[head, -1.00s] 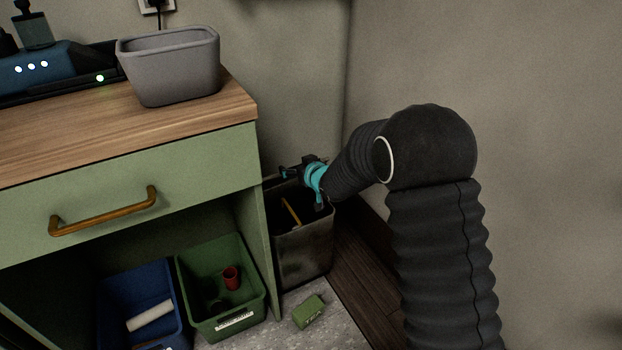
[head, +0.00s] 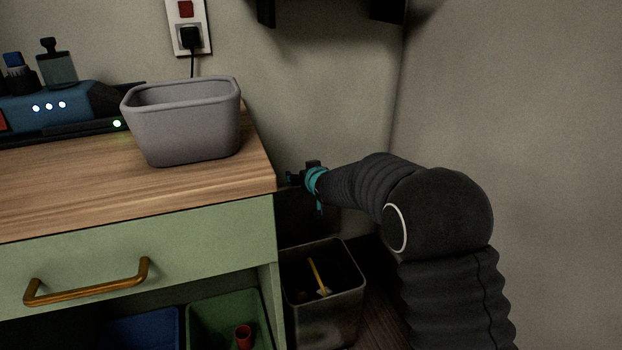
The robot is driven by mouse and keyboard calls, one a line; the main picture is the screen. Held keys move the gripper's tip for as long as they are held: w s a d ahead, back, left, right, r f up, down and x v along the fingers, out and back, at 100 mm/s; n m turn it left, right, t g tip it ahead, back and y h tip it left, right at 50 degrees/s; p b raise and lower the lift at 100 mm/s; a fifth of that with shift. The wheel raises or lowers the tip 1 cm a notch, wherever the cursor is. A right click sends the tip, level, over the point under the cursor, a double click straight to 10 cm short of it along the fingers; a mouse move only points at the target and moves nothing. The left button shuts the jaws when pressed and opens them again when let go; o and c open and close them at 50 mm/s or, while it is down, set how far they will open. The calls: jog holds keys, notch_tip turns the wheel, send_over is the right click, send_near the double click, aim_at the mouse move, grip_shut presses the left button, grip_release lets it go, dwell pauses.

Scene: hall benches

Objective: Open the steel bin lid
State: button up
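The steel bin (head: 328,312) stands on the floor right of the green cabinet, with its top open. A yellow stick-like item (head: 317,275) shows inside it. A dark panel (head: 305,218), which looks like the lid, stands raised at the bin's back, partly in shadow. My gripper (head: 294,180), black with a teal band behind it, is at the panel's upper edge, above and behind the bin opening. The fingers are small and dark, so I cannot tell whether they touch or hold the lid.
The wooden worktop (head: 60,207) ends just left of my gripper. A grey tub (head: 190,135) stands near its corner. Below are a drawer with a brass handle (head: 90,285), a blue crate (head: 145,330) and a green crate (head: 225,310). Walls close in behind and right.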

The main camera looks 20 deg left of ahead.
jog(key=shift+w+a+r, duration=0.25)
jog(key=shift+w, duration=0.15)
jog(key=o, duration=1.5)
jog(key=shift+s+f, duration=0.1)
jog(key=v, duration=1.2)
